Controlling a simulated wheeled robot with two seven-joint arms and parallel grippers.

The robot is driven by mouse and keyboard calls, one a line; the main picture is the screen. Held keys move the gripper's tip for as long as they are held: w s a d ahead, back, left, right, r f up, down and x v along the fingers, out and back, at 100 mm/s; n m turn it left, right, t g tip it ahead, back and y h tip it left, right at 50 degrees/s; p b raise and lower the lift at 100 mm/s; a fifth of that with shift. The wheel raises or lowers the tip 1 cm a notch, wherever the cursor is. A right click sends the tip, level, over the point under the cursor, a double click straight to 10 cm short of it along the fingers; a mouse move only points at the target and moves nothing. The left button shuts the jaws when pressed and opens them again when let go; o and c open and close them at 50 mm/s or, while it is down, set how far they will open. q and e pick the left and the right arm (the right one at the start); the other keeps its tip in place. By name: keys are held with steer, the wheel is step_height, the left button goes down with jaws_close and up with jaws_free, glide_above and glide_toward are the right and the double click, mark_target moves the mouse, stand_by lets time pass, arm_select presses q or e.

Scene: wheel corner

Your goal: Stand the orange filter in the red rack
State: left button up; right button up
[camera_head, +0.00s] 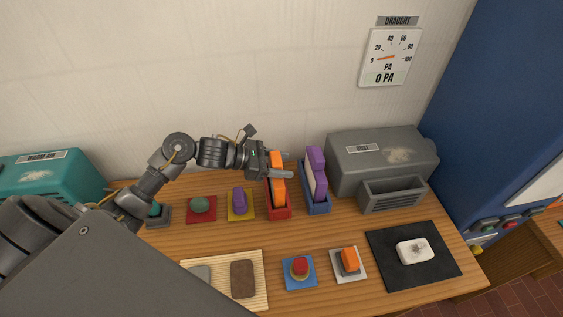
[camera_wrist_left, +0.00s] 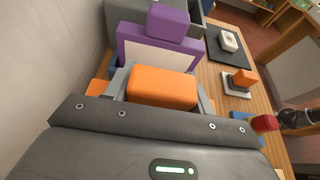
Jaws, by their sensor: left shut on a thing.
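The orange filter (camera_head: 278,180) stands upright in the red rack (camera_head: 279,211) in the head view. My left gripper (camera_head: 280,165) comes in from the left and is shut on the filter's upper part. In the left wrist view the orange filter (camera_wrist_left: 162,88) sits between the grey fingers of my left gripper (camera_wrist_left: 160,92). The filter's lower edge is inside the rack; whether it rests on the bottom is hidden.
A purple filter (camera_head: 316,172) stands in a blue rack (camera_head: 318,205) just right. Behind it is a grey dust box (camera_head: 368,160). Several coloured buttons and switches, a slatted tray (camera_head: 216,264) and a black mat (camera_head: 388,270) occupy the front. Bare wood (camera_head: 335,228) shows between.

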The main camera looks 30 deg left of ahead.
arm_select(q)
steer(key=shift+f+b, duration=0.15)
steer(key=shift+b, duration=0.15)
steer(key=o, duration=1.5)
